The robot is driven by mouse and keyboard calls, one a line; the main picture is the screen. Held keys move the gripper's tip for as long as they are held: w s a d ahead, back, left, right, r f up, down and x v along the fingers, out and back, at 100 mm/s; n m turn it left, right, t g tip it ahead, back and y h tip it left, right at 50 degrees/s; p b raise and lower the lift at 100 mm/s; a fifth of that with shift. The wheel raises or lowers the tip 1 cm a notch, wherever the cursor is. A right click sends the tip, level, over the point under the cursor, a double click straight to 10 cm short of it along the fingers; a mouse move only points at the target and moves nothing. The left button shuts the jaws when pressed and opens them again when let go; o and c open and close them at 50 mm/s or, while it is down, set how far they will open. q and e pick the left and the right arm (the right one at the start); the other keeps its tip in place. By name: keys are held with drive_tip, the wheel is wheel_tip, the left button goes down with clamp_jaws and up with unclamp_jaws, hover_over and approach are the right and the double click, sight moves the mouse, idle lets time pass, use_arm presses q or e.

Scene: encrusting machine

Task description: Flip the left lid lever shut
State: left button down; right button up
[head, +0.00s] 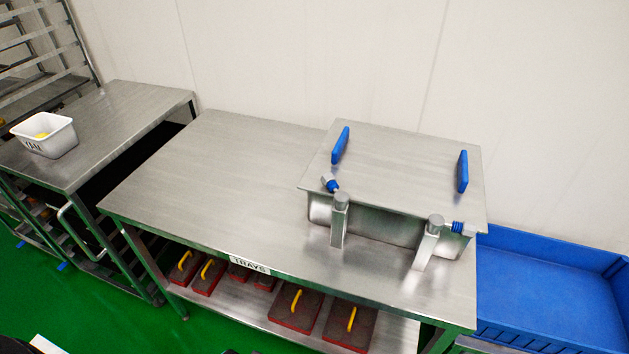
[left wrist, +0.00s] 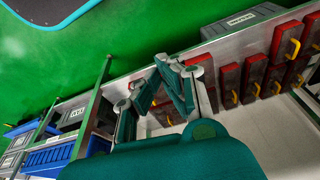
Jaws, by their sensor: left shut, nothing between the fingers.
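A steel box with a flat lid (head: 400,170) stands on the right part of the steel table. The left lid lever (head: 332,186) has a blue grip and tilts up to the left beside the top of its steel post (head: 340,220). The right lever (head: 458,227) has its blue grip beside the right post (head: 428,245), roughly sideways. My left gripper (left wrist: 175,82) shows only in the left wrist view, with its fingers together and empty. The box and levers are not in that view. My right gripper is not seen.
The left part of the table (head: 220,160) is clear. Red trays with yellow handles (head: 295,308) lie on the shelf below. A white bin (head: 45,136) stands on the left table. A large blue crate (head: 555,290) is at the right. Two blue handles (head: 341,145) rise from the lid.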

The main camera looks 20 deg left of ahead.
sight(335, 190)
use_arm(q)
drive_tip(key=w+r+n+t+p, duration=0.1)
drive_tip(key=w+r+n+t, duration=0.4)
drive_tip(key=r, duration=0.7)
drive_tip(key=w+r+n+t, duration=0.4)
drive_tip(key=w+r+n, duration=0.35)
drive_tip(key=r, duration=0.45)
drive_tip(key=w+r+n+t+p, duration=0.1)
drive_tip(key=w+r+n+t, duration=0.4)
drive_tip(key=r, duration=0.7)
drive_tip(key=w+d+f+p, duration=0.2)
drive_tip(key=w+d, duration=0.1)
drive_tip(key=w, duration=1)
drive_tip(key=shift+w+f+g+h, duration=0.2)
drive_tip(key=shift+g+h, duration=0.1)
drive_tip(key=shift+h, duration=0.1)
